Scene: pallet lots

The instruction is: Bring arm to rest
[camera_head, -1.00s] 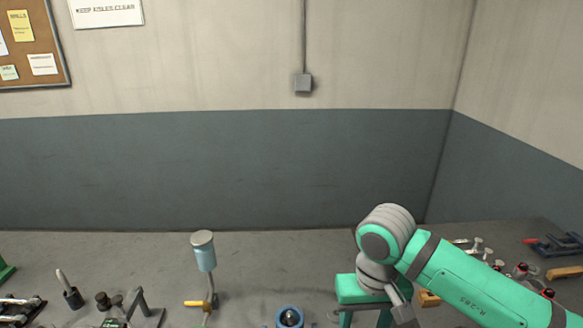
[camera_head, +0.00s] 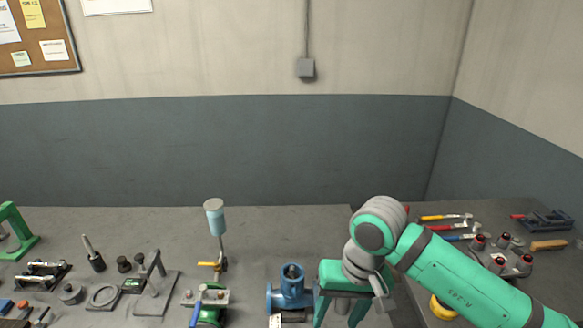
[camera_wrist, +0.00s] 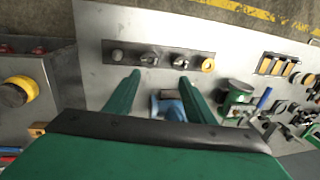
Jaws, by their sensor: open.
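My gripper (camera_head: 339,314) hangs over the front part of the workbench (camera_head: 270,232), with its two green fingers pointing down. In the wrist view my gripper (camera_wrist: 159,76) is open, its fingers apart with nothing held between the tips. A blue flanged pipe fitting (camera_head: 290,290) stands just left of the fingers in the head view. In the wrist view the blue fitting (camera_wrist: 168,108) shows between the fingers, lower down and partly hidden by my gripper's body. I cannot tell the exact height of the fingertips above the bench.
A green-based valve assembly (camera_head: 210,301) and a stand with a light-blue cup (camera_head: 215,220) are to the left. Further left are a black-handled tool (camera_head: 94,256) and small metal parts. Hammers (camera_head: 447,217) and a grey red-topped fixture (camera_head: 500,258) lie right. The back bench strip is mostly clear.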

